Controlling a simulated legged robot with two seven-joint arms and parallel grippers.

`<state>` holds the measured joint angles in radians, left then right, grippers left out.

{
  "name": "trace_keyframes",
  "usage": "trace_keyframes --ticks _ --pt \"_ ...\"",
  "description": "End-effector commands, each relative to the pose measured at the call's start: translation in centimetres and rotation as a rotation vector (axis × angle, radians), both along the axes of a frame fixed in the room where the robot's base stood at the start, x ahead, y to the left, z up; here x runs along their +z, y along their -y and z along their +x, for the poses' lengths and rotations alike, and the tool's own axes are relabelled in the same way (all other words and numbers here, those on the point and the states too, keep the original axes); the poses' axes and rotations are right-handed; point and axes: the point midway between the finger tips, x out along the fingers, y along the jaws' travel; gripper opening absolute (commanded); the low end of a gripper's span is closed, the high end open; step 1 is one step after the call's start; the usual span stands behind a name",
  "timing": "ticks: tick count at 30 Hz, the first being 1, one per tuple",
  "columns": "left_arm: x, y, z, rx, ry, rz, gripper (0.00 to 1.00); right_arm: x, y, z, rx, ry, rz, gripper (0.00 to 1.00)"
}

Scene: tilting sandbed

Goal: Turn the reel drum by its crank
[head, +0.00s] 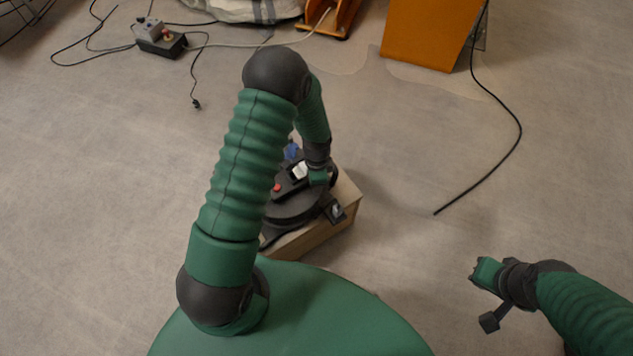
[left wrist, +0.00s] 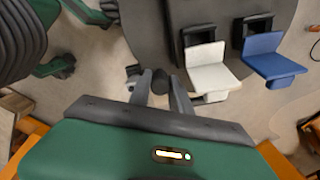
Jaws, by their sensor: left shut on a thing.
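The reel drum (head: 292,209) is a dark round disc on a wooden box, partly hidden behind my left arm in the head view. In the left wrist view the dark drum face (left wrist: 150,25) carries a white flap (left wrist: 212,72) and a blue flap (left wrist: 272,60). A red spot (head: 277,187) also shows on it in the head view. My left gripper (head: 318,178) is over the drum's right side. Its fingers (left wrist: 162,82) are shut on a small dark knob, the crank handle (left wrist: 160,80). My right gripper (head: 478,270) is away at the lower right, above bare floor; its jaw opening is unclear.
The wooden box (head: 347,190) under the drum stands on grey floor. A black cable (head: 518,125) curves over the floor at right, below an orange box (head: 425,32). A small grey-and-black device (head: 160,38) with cables lies at back left. The floor around the box is mostly clear.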

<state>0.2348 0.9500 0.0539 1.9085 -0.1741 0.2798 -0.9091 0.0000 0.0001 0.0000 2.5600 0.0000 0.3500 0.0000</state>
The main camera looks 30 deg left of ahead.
Motion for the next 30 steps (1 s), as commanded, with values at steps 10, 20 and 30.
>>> trace_keyframes --ticks 10,20,30 --pt "0.0 -0.5 1.4 0.123 0.001 0.001 0.00 0.6 0.0 0.0 0.000 0.000 0.000 0.00" --pt "0.0 -0.5 1.4 0.122 0.002 0.000 0.46 0.6 0.0 0.0 0.000 0.000 0.000 0.00" --pt "0.7 -0.1 0.0 -0.014 0.004 0.003 0.46 0.2 0.0 0.0 0.000 0.000 0.000 0.00"
